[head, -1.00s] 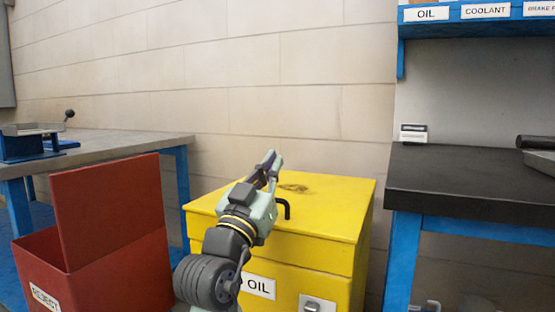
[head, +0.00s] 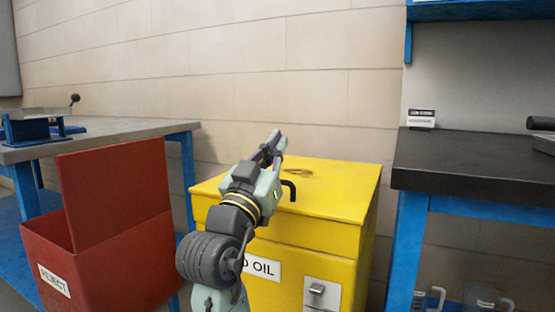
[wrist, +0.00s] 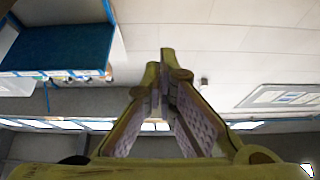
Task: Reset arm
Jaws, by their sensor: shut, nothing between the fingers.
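My gripper (head: 277,140) is at the end of my raised arm, in front of the yellow oil bin in the head view. Its fingers point up and away from me. In the wrist view my gripper (wrist: 164,62) shows with its fingertips together and nothing between them. It touches nothing that I can see.
The yellow bin (head: 340,190) with a black handle stands behind my arm. An open red REJECT bin (head: 115,265) is at the left, by a grey workbench (head: 120,132). A black-topped bench (head: 470,165) stands at the right. Jugs (head: 485,298) sit below it.

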